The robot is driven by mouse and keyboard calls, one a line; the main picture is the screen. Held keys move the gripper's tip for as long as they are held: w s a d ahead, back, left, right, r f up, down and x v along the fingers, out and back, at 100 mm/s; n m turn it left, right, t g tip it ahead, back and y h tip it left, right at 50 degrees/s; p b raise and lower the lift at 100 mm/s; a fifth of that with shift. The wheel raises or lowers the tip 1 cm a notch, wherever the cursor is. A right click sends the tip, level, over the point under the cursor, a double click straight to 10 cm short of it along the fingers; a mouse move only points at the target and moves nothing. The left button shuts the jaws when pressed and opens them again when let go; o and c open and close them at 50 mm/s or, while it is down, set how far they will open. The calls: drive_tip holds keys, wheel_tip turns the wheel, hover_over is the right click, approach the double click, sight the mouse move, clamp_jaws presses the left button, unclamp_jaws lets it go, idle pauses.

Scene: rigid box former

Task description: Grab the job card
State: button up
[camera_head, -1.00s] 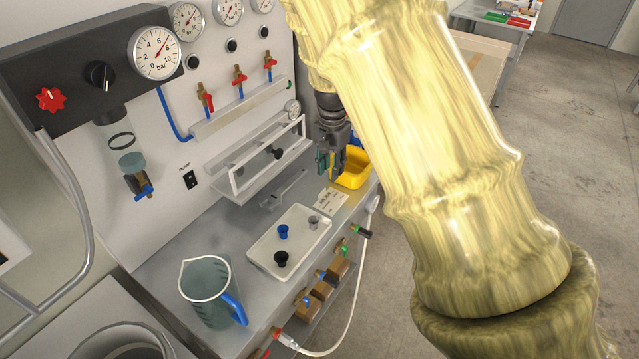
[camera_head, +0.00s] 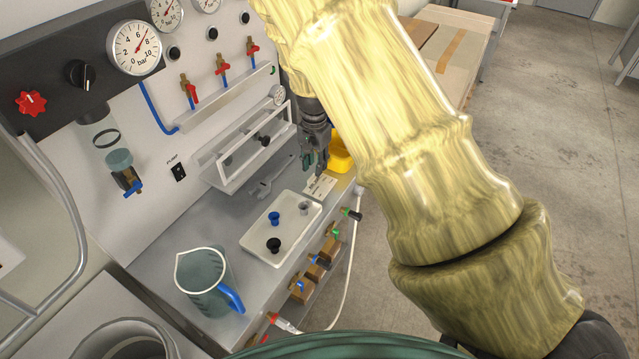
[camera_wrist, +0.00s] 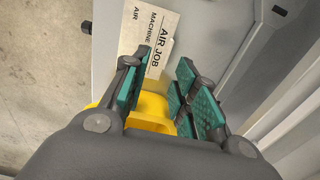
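The job card (camera_wrist: 150,32) is a cream card with black print, including "AIR JOB" and "MACHINE". It lies flat on the grey bench, and in the head view it shows (camera_head: 321,187) beyond the white tray. My gripper (camera_wrist: 168,75) is open, its green-padded fingers apart, with nothing between them that I can see held. In the head view my gripper (camera_head: 316,172) hangs pointing down just above the card's far end. In the wrist view the left finger overlaps the card's lower part.
A yellow bin (camera_head: 340,155) stands just behind my gripper. A white tray (camera_head: 262,247) with small blue, black and grey pieces lies nearer, beside a wrench (camera_head: 270,180). A clear jug (camera_head: 205,285) stands at the front. A white rack (camera_head: 245,150) lines the panel.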

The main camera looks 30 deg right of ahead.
sight(320, 184)
drive_tip(key=f, duration=0.1)
drive_tip(key=f+p, duration=0.1)
drive_tip(key=shift+w+f, duration=0.4)
drive_tip(key=shift+s+f+p, duration=0.1)
drive_tip(key=shift+f+p, duration=0.25)
drive_tip(key=shift+f, duration=0.15)
drive_tip(key=shift+a+f, duration=0.1)
drive_tip(key=shift+f, duration=0.15)
clamp_jaws()
